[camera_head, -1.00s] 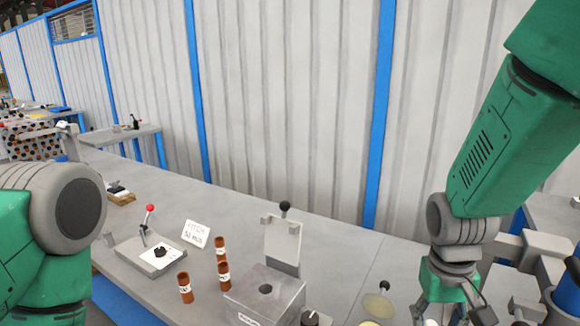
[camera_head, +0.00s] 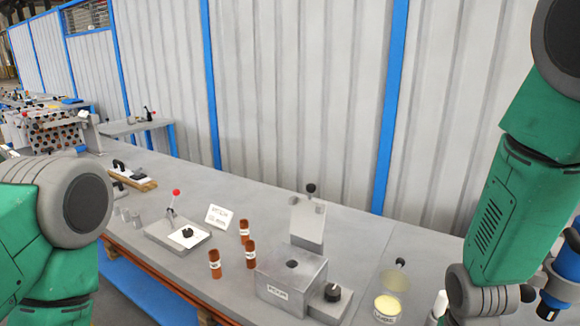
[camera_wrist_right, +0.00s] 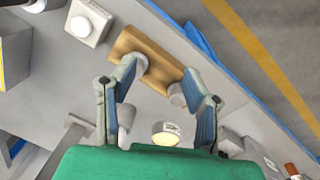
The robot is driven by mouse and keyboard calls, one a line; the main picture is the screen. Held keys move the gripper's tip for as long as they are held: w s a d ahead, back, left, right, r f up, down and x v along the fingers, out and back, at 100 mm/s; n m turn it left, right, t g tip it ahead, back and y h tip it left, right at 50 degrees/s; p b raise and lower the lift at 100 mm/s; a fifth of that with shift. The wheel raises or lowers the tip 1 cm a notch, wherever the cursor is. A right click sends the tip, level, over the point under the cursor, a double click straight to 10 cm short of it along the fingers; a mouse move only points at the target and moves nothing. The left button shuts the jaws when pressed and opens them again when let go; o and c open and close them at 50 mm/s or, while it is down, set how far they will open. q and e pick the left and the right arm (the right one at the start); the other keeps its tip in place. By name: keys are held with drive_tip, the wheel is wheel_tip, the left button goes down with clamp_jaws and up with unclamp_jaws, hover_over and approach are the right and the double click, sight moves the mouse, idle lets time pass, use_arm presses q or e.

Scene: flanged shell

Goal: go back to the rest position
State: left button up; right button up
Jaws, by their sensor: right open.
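My right arm (camera_head: 495,210) comes down along the right side of the head view, and its gripper is outside that view. In the right wrist view my right gripper (camera_wrist_right: 160,82) has its two fingers spread apart, with nothing seen gripped between them. A brown block (camera_wrist_right: 158,54) lies below and beyond the fingertips. Pale rounded parts show by the fingers; I cannot tell whether they belong to the gripper. My left arm (camera_head: 40,215) shows at the left edge of the head view, with its gripper out of view. No flanged shell can be made out clearly.
A ribbed wall (camera_head: 300,110) stands behind. The bench's left middle has free room.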

use_arm(q)
wheel_tip(320, 180, down, 3)
drive_tip(key=b, duration=0.2)
drive_tip(key=shift+s+a+r+b, duration=0.1)
drive_tip(key=shift+a+b, duration=0.05)
drive_tip(key=shift+b, duration=0.2)
use_arm(e)
drive_tip(key=s+f+n+y, duration=0.1)
drive_tip(key=s+f+n, duration=0.1)
drive_tip(key=s+f, duration=1.4)
drive_tip(key=shift+s+f+t, duration=0.2)
drive_tip(key=shift+s+t, duration=0.2)
drive_tip(key=shift+s, duration=0.85)
drive_tip(key=shift+d, duration=0.1)
use_arm(q)
drive_tip(key=shift+d+r, duration=0.15)
drive_tip(key=shift+d, duration=0.3)
use_arm(e)
drive_tip(key=shift+d+f, duration=0.15)
drive_tip(key=shift+d, duration=0.1)
use_arm(q)
drive_tip(key=shift+a, duration=0.35)
use_arm(e)
drive_tip(key=shift+w+a, duration=0.1)
drive_tip(key=shift+a, duration=0.2)
